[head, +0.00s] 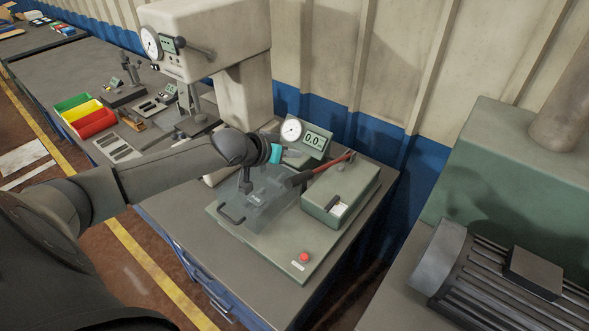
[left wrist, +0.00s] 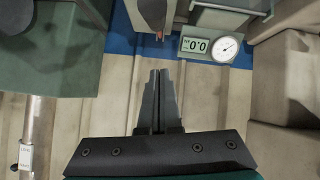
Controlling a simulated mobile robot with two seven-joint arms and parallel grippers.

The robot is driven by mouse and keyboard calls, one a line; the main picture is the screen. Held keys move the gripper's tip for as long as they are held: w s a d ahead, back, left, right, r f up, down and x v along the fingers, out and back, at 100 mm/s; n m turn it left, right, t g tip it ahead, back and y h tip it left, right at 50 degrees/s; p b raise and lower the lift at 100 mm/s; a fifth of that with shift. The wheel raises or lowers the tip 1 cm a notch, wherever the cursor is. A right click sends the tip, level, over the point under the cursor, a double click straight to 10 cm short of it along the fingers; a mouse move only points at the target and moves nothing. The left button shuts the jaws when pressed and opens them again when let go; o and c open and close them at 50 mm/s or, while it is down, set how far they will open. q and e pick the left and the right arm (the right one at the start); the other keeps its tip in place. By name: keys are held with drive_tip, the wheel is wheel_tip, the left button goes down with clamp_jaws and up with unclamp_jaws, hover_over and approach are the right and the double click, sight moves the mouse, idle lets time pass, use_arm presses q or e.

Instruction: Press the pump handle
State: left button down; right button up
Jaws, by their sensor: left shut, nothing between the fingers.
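The pump handle is a red lever (head: 328,166) with a dark grip (head: 298,179), rising at a slant from the green pump box (head: 352,196). My left gripper (head: 275,154) is beside and just above the grip in the head view, with its fingers hidden from there. In the left wrist view its fingers (left wrist: 158,75) are shut with nothing between them. A dark rounded end with a bit of red (left wrist: 160,37), seemingly the handle, is beyond the fingertips, apart from them in the picture. My right gripper is not in view.
A dial gauge (head: 291,130) and a display reading 0.0 (head: 315,140) stand behind the pump. A transparent guard (head: 262,200) stands in front, and a red button (head: 304,257) is on the base plate (head: 275,262). A bench press (head: 205,40) stands left; a motor (head: 490,275) lies right.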

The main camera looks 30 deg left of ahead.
use_arm(q)
drive_tip(key=f, duration=0.3)
drive_tip(key=shift+w+d+f, duration=0.1)
drive_tip(key=shift+d+f, duration=0.25)
drive_tip(key=shift+f, duration=0.05)
drive_tip(key=shift+s+d+f+p, duration=0.1)
drive_tip(key=shift+s+f+p, duration=0.15)
drive_tip(key=shift+f, duration=0.2)
